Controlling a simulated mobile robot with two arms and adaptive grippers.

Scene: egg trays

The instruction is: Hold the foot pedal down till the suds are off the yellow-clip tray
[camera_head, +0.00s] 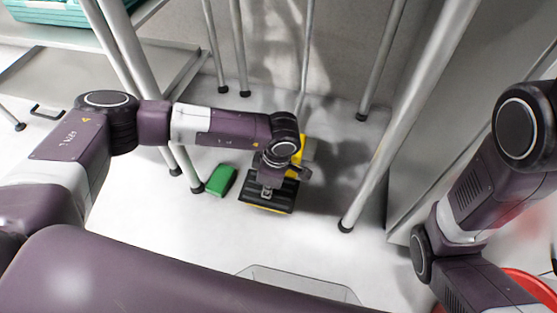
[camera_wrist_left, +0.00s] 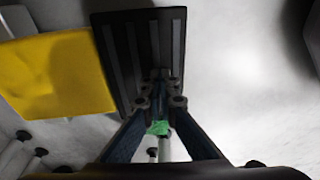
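The black ribbed foot pedal (camera_head: 258,199) lies on the floor in the middle of the head view, with yellow at its edge and a yellow part (camera_head: 301,150) behind it. In the left wrist view the black pedal plate (camera_wrist_left: 115,45) is close, with a yellow panel (camera_wrist_left: 55,75) beside it. My left gripper (camera_head: 267,190) points down at the pedal; its fingertips (camera_wrist_left: 160,75) look together and at the plate. I cannot tell how far the pedal is pressed. No yellow-clip tray or suds can be made out. My right gripper is out of view.
A green block (camera_head: 221,180) lies on the floor left of the pedal. Metal table legs (camera_head: 400,115) stand around. A teal tray-like thing (camera_head: 65,12) shows at the top left. A clear container (camera_head: 300,280) and a red rim (camera_head: 532,287) are at the bottom.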

